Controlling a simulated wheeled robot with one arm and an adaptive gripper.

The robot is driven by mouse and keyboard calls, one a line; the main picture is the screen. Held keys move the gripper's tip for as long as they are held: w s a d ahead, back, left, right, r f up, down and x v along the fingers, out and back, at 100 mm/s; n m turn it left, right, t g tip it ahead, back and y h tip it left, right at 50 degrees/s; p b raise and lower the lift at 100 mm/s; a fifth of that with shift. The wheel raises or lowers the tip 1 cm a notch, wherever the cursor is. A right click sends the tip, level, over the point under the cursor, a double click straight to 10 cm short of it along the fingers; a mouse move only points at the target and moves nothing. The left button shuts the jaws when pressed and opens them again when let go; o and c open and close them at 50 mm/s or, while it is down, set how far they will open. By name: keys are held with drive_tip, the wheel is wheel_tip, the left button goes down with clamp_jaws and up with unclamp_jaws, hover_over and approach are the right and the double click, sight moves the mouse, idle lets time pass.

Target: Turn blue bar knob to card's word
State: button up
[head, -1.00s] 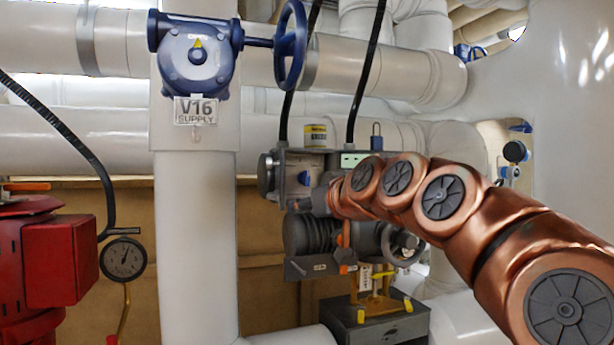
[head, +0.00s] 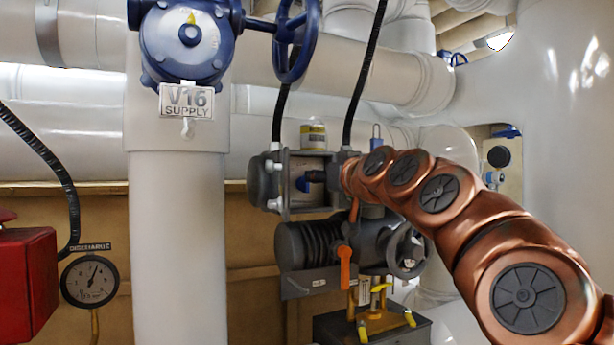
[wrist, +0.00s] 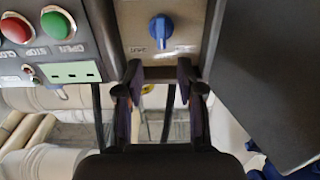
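The blue bar knob (wrist: 161,27) sits on a light panel plate at the top of the wrist view, its bar roughly upright in that picture. Small labels flank it, too blurred to read. In the head view the knob (head: 303,184) shows in the actuator's front, just left of my gripper (head: 320,176). In the wrist view my gripper (wrist: 160,72) is open and empty. Its fingertips are below the knob in the picture, apart from it. A white tag (head: 364,291) hangs below the actuator; I cannot read it or tell whether it is the card.
A control box with red (wrist: 15,29) and green (wrist: 57,23) buttons adjoins the knob plate. An orange lever (head: 345,262) and a grey handwheel (head: 407,250) are under my arm. The white V16 pipe (head: 178,240) stands left, with a gauge (head: 90,281) beyond.

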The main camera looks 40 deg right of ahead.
sight(305, 184)
drive_tip(key=p+x, duration=0.1)
drive_tip(key=x, duration=0.5)
drive_tip(key=shift+w+p, duration=0.2)
drive_tip(key=shift+p, duration=0.15)
clamp_jaws()
